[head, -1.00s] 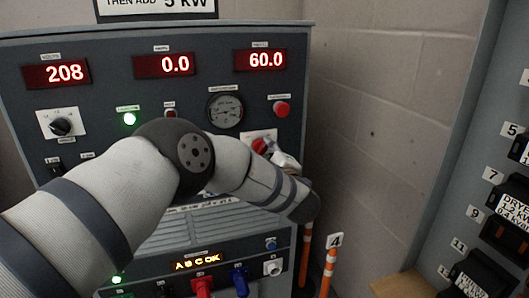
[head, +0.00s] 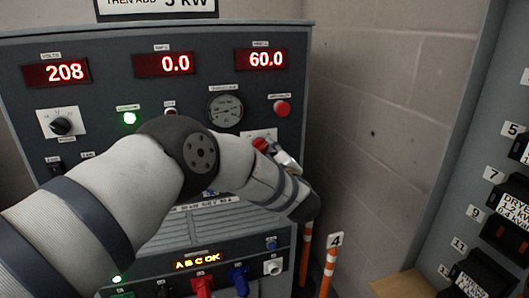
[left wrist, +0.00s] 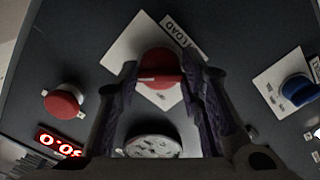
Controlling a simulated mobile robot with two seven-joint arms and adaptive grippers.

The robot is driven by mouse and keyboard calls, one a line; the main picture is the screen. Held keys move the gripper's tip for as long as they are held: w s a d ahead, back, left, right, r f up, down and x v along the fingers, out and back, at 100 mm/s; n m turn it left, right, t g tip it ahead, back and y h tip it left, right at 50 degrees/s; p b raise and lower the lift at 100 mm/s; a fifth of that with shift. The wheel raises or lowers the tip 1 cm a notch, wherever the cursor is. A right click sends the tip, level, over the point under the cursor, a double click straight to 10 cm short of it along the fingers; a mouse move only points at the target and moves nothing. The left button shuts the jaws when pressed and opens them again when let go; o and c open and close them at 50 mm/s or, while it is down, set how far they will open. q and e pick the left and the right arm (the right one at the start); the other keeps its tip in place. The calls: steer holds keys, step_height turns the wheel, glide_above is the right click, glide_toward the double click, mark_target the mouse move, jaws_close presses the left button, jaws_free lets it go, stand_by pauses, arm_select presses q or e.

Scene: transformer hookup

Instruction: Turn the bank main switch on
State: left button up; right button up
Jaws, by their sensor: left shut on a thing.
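A red rotary knob (left wrist: 160,65) sits on a white plate (left wrist: 117,55) below a label of which "LOAD" can be read, on the dark panel in the left wrist view. My left gripper (left wrist: 158,82) has its two fingers on either side of this knob, shut on it. In the head view the red knob (head: 259,144) shows beside my gripper (head: 276,150), partly covered by it and my arm. The plate behind it is partly hidden. My right gripper is in neither view.
A red push button (head: 281,108) and a round gauge (head: 225,110) are close by on the panel. Displays (head: 55,72) read 208, 0.0 and 60.0. A blue knob (left wrist: 297,90) shows in the wrist view. Orange-striped posts (head: 329,265) and a breaker panel (head: 460,190) stand to the right.

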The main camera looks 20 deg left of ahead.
arm_select(q)
steer(key=o, duration=1.2)
steer(key=shift+c, duration=0.2)
steer(key=v, duration=1.2)
